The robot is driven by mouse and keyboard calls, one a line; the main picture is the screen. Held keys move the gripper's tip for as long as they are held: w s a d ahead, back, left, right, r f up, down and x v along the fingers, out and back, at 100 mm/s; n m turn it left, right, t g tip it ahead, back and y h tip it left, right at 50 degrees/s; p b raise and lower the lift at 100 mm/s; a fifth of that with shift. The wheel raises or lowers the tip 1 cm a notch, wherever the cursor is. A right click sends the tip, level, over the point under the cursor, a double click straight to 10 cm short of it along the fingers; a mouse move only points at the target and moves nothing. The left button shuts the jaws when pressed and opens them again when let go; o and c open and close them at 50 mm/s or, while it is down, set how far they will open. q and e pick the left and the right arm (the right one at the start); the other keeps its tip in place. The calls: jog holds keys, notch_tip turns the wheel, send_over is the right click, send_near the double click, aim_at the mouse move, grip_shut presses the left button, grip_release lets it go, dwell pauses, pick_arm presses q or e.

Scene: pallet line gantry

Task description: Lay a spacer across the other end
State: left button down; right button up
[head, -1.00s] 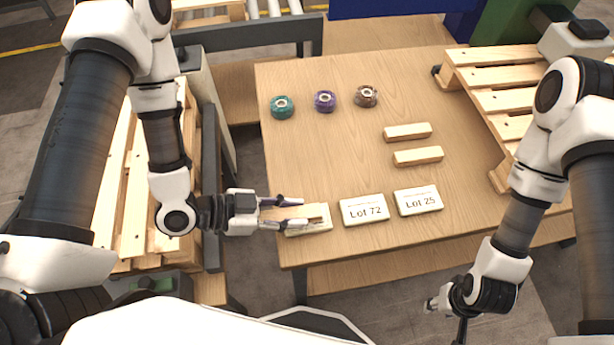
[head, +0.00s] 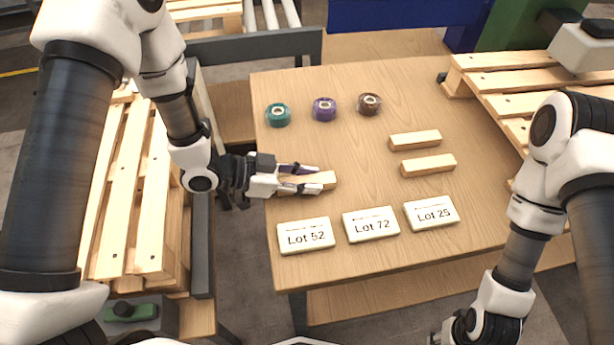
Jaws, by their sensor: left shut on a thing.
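My left gripper (head: 304,181) is shut on a pale wooden spacer (head: 322,179), which sticks out to the right past the fingertips. The spacer is over the left part of the wooden table, behind the Lot 52 card; I cannot tell whether it touches the tabletop. Two more spacers lie on the table to the right, a far one (head: 414,140) and a near one (head: 428,165). My right arm comes down at the lower right, and its gripper is below the frame.
Cards Lot 52 (head: 305,236), Lot 72 (head: 371,225) and Lot 25 (head: 431,213) line the table's (head: 370,258) near side. Teal (head: 278,115), purple (head: 325,109) and brown (head: 369,104) rolls stand behind. Slatted pallets stand left (head: 150,185) and right (head: 510,82).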

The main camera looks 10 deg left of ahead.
pick_arm(q)
jog(key=shift+s, duration=0.1)
jog(key=c, duration=0.9)
grip_release()
jog(key=shift+f, duration=0.1)
jog(key=shift+o, duration=0.2)
